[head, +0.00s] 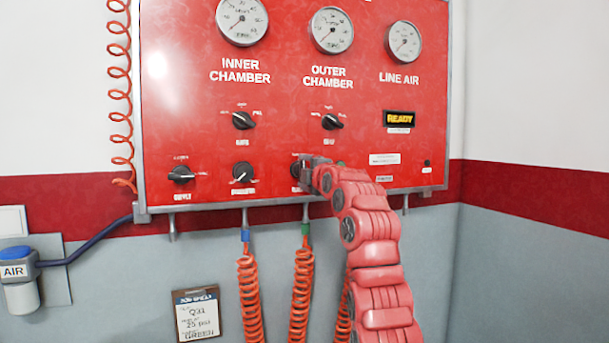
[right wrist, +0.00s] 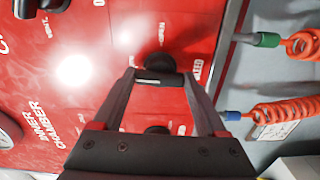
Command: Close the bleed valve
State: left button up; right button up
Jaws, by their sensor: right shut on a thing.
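A red panel (head: 290,90) on the wall carries several black knobs. My right gripper (head: 305,172) reaches its lower row and is shut on a black knob (head: 295,170), the third from the left there, which it partly covers. The right wrist view shows the black knob (right wrist: 160,64) between the two fingertips of my right gripper (right wrist: 160,78). The label under this knob is hidden in the head view, so I cannot read whether it is the bleed valve. My left gripper is not in view.
Lower-row knobs (head: 181,174) and (head: 243,172) stand to the left; upper knobs (head: 243,120) and (head: 332,121) sit above. Gauges (head: 242,20) line the top. A display (head: 400,119) reads READY. Orange coiled hoses (head: 250,295) hang below, near a clipboard (head: 197,314).

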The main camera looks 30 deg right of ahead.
jog(key=shift+f+n, duration=0.1)
jog(key=shift+n, duration=0.2)
dwell(0.4)
jog(key=o, duration=1.3)
jog(key=b+v, duration=0.6)
jog(key=v, duration=1.1)
jog(key=shift+s, duration=0.2)
